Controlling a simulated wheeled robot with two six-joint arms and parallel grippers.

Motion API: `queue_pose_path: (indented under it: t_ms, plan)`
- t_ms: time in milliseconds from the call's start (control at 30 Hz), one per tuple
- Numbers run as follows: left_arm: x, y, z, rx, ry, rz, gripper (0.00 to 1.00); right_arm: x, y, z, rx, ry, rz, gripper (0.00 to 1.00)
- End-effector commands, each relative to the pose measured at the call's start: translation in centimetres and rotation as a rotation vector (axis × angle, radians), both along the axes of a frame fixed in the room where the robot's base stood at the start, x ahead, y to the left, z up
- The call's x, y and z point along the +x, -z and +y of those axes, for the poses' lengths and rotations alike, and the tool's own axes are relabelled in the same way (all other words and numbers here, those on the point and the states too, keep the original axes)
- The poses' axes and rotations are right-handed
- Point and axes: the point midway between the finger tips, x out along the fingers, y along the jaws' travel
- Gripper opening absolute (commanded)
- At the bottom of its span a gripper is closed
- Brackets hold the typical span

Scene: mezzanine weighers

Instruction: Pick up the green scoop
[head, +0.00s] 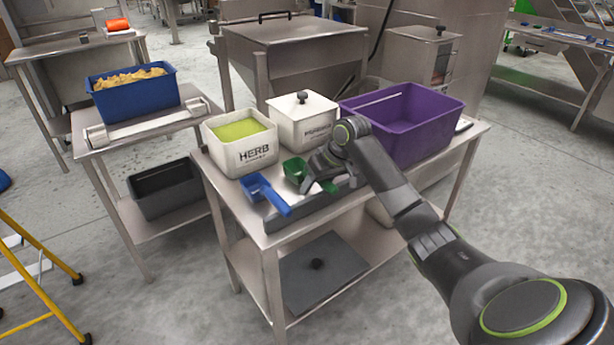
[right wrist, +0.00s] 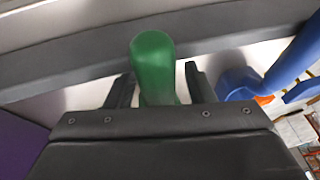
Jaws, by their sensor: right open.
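The green scoop (head: 294,169) lies on the steel table, its bowl toward the left and its handle toward the lower right. My right gripper (head: 320,180) is over the handle and hides part of it. In the right wrist view, the green handle (right wrist: 153,62) sits between the two dark fingers of the open gripper (right wrist: 160,85). Small gaps show on both sides, and the fingers are not closed on it. My left gripper is not in view.
A blue scoop (head: 262,191) lies just left of the green one; it also shows in the right wrist view (right wrist: 240,84). Behind stand a herb tub (head: 251,155), a lidded white tub (head: 303,110) and a purple crate (head: 410,145). A yellow ladder (head: 37,285) is at the left.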

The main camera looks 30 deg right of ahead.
Motion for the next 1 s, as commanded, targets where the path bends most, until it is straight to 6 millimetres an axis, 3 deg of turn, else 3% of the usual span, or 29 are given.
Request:
queue_pose_path:
  t_ms: [100, 467, 767, 1000]
  plan:
    - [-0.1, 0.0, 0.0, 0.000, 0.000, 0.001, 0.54, 0.0, 0.0, 0.0, 0.000, 0.000, 0.000, 0.47]
    - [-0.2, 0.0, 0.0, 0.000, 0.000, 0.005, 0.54, 0.0, -0.1, 0.0, 0.000, 0.001, 0.000, 0.00]
    - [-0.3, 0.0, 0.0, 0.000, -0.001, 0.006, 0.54, 0.0, -0.7, 0.0, -0.001, 0.001, -0.001, 0.00]
    - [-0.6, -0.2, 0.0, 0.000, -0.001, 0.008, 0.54, 0.1, -5.1, -0.1, -0.002, 0.000, -0.005, 0.00]
